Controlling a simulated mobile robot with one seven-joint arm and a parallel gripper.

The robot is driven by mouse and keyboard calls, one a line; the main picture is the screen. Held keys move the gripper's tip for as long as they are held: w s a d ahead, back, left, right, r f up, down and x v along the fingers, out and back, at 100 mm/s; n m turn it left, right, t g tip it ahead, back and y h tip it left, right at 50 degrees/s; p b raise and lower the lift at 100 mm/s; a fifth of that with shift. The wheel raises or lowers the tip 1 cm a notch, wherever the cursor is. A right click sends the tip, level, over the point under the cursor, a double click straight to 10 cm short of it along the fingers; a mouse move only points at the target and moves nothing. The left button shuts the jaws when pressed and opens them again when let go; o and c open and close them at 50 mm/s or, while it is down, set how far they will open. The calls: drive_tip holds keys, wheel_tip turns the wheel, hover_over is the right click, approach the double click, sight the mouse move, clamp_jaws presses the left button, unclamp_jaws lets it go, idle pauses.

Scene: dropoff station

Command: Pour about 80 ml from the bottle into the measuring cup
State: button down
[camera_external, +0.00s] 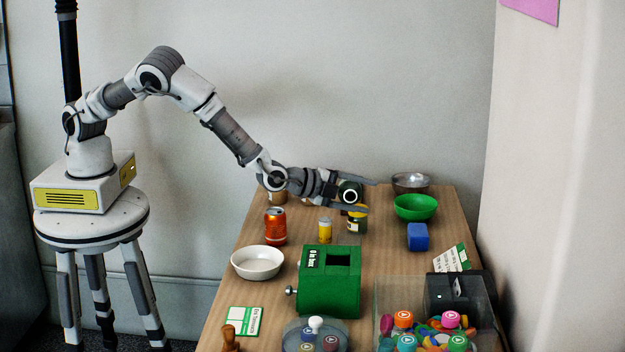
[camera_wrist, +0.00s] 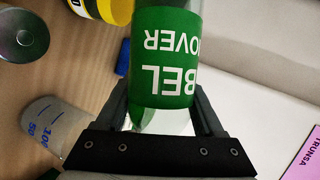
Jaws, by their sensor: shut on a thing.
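The bottle (camera_wrist: 165,60) has a green label with white letters and clear ends. In the wrist view it lies between the two fingers of my gripper (camera_wrist: 165,118), which is shut on it. In the external view my gripper (camera_external: 362,195) is over the far part of the table, and the bottle (camera_external: 349,186) shows as a dark green shape with a pale ring, apparently tilted. Liquid level and flow are unclear.
A yellow-labelled jar (camera_external: 357,220) is just below the gripper. A green box (camera_external: 318,290) is nearer.

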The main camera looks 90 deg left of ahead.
drive_tip(key=shift+d+f+m+y+p, duration=0.1)
drive_tip(key=shift+d+m+y+p, duration=0.05)
drive_tip(key=shift+m+y+p, duration=0.2)
drive_tip(key=shift+f+m, duration=0.35)
drive_tip(key=shift+f, duration=0.3)
idle(0.8)
drive_tip(key=shift+a+f+y, duration=0.1)
drive_tip(key=shift+a+y, duration=0.25)
drive_tip(key=shift+a, duration=0.1)
drive_tip(key=shift+a, duration=0.15)
drive_tip(key=shift+f+m+t+b, duration=0.3)
drive_tip(key=shift+m+t+b, duration=0.1)
drive_tip(key=shift+m, duration=0.2)
idle(2.1)
